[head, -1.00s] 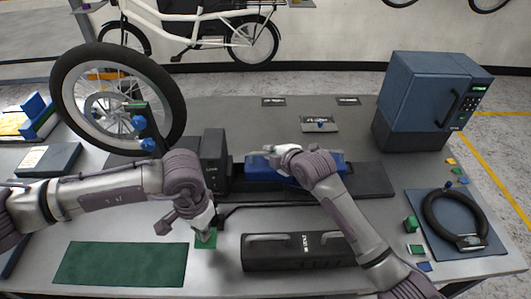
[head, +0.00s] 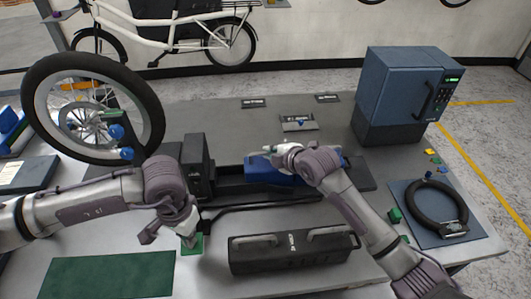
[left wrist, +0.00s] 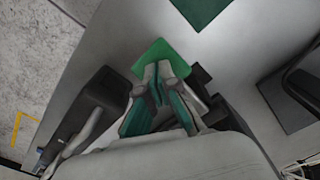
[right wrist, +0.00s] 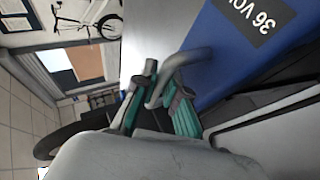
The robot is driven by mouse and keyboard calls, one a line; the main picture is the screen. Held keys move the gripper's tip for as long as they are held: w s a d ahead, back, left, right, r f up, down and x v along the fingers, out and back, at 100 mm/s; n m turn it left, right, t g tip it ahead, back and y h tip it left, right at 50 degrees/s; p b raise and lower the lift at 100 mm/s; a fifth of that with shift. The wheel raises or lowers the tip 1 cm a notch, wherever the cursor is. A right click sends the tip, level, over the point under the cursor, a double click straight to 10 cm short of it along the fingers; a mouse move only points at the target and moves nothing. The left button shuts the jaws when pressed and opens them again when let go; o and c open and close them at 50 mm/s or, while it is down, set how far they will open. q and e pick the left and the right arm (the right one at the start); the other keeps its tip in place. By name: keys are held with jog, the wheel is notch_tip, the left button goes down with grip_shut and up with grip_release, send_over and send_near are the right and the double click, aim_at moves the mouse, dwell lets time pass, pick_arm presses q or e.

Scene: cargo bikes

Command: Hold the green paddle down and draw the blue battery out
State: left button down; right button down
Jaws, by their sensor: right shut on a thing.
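The blue battery (head: 268,177) lies on a long dark rail (head: 362,178), right of an upright black block (head: 196,165), with a gap between them. My right gripper (head: 275,150) is shut on the battery's grey handle; the right wrist view shows the handle loop (right wrist: 186,60) between the fingers and the blue battery body (right wrist: 225,40) with a "36 VO..." label. The green paddle (head: 192,245) is at the front of the dock. My left gripper (head: 190,238) points down onto it with fingertips together; the left wrist view shows the paddle (left wrist: 158,52) right at the fingertips.
A black case with grey handles (head: 292,252) lies in front of the rail. A green mat (head: 108,275) is front left. A wheel (head: 90,110) stands at left. A blue cabinet (head: 400,90) and a mat with a black ring (head: 435,212) are at right. The table behind the rail is mostly clear.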

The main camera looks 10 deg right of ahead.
jog(key=shift+w+d+r, duration=0.1)
jog(key=shift+d+r, duration=0.05)
jog(key=shift+d, duration=2)
jog(key=shift+d+r, duration=0.1)
jog(key=shift+d, duration=2.05)
pick_arm(q)
jog(key=shift+r, duration=3.55)
notch_tip(320, 180, up, 8)
pick_arm(e)
jog(key=c, duration=1.2)
grip_release()
jog(key=shift+o, duration=0.2)
jog(key=shift+a, duration=0.1)
